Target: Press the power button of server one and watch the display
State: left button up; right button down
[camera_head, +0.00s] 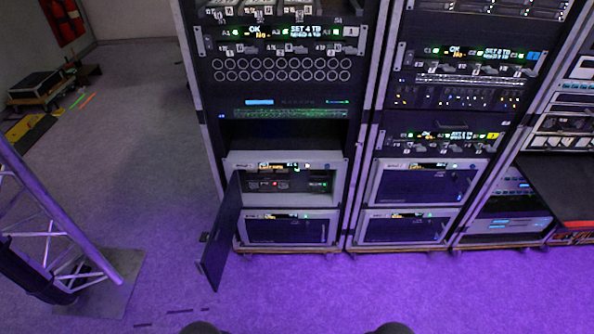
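In the head view, the left rack holds two light-framed servers at its bottom. The upper server (232,161) has its dark front door (221,237) swung open to the left, hanging down in front of the rack. Inside its opening is a small red light (275,184) among small controls; I cannot tell which one is the power button. A small display (284,166) on its top edge is lit with yellow and green marks, too small to read. The lower server (288,230) is shut. Which server is number one cannot be read. Neither gripper shows.
A second rack (428,187) with two shut servers stands to the right, and more racks follow. A metal truss (70,235) on a dark base plate stands at the left. The purple-lit floor (300,290) before the racks is clear. Gear (35,85) lies at the far left.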

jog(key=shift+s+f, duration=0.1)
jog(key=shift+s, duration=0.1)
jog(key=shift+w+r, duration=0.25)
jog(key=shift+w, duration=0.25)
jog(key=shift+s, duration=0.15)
